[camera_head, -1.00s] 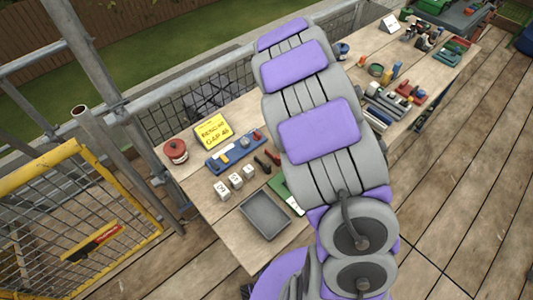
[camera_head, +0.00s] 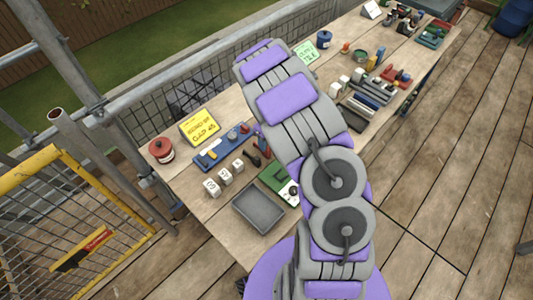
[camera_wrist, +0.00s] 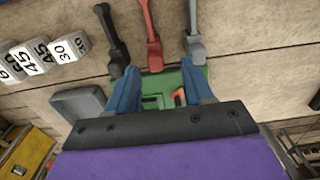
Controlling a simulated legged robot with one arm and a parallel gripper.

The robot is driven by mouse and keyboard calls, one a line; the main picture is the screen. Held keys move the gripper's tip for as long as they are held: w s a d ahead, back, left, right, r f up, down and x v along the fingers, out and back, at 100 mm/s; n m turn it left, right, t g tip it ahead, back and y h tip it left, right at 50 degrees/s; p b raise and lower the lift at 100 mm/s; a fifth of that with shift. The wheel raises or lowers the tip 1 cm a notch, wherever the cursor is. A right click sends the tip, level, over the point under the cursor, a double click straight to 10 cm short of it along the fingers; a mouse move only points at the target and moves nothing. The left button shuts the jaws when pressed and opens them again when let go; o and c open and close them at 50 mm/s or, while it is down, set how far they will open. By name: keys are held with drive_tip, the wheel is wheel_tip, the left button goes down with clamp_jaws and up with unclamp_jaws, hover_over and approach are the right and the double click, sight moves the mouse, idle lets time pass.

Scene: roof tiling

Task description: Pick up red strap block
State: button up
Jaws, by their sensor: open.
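In the wrist view, a red piece (camera_wrist: 154,35) with a block-like end and a narrow strap-like length looks like the red strap block. It lies on the wooden table between a black piece (camera_wrist: 117,45) and a grey piece (camera_wrist: 195,32) of similar shape. My gripper (camera_wrist: 160,73) is open, with its two blue fingers apart. In the picture, the red piece's block end shows just above the gap between the fingertips, with nothing held. How high the fingers are is unclear. In the head view my arm hides the gripper.
A green tray (camera_head: 274,177) lies near the black piece; its green surface shows between my fingers. White number blocks (camera_head: 225,177), a grey tray (camera_head: 259,207), a blue tool tray (camera_head: 215,150), a yellow sign (camera_head: 200,127) and a red pot (camera_head: 161,149) stand around. Scaffold rails border the table.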

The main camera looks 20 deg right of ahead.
drive_tip(key=f, duration=0.2)
drive_tip(key=f+b, duration=0.1)
drive_tip(key=f, duration=0.3)
drive_tip(key=shift+s+a+f, duration=0.1)
drive_tip(key=shift+a+f, duration=0.15)
drive_tip(key=shift+a, duration=0.1)
clamp_jaws()
drive_tip(key=shift+r, duration=0.1)
